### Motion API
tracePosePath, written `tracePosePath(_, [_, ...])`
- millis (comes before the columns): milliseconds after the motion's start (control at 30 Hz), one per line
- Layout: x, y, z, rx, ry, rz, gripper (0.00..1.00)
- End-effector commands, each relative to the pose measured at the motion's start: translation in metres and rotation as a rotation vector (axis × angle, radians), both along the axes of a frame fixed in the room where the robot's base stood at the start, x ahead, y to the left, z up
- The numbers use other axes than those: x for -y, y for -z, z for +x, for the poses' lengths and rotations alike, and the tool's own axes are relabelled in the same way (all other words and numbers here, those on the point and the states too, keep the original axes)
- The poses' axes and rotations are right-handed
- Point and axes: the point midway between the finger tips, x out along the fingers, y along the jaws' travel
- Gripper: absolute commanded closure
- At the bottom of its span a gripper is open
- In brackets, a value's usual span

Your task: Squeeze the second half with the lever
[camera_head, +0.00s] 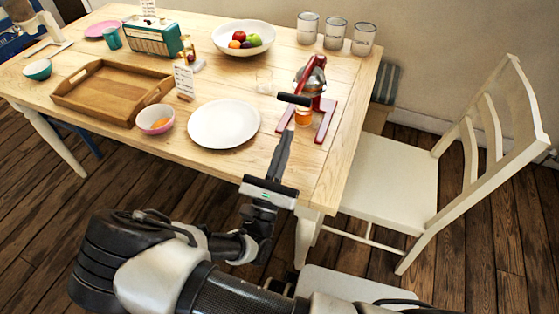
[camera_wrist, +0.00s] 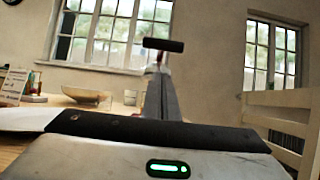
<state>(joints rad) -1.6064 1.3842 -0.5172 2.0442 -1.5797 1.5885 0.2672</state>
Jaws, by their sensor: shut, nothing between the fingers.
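The red and grey lever juicer (camera_head: 327,106) stands near the table's right end. Its red lever slopes down toward me to a black crossbar handle (camera_head: 294,99), which also shows in the wrist view (camera_wrist: 163,45). A glass with orange juice (camera_head: 303,118) stands under the juicer. My gripper (camera_head: 287,136) is shut and empty; its fingers point at the juicer, just in front of and below the handle in the picture. In the wrist view my gripper (camera_wrist: 159,80) appears below the handle; I cannot tell whether they touch. The inside of the press is hidden.
A white plate (camera_head: 224,124) lies left of my gripper. A white chair (camera_head: 395,180) stands at right.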

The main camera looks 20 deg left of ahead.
Motion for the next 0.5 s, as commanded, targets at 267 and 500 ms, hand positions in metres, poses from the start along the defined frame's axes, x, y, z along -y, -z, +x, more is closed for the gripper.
tracePosePath(267, [0.002, -0.036, 0.025, 0.0, 0.001, 0.002, 1.0])
tracePosePath(500, [0.002, -0.049, 0.029, 0.0, 0.001, 0.0, 1.0])
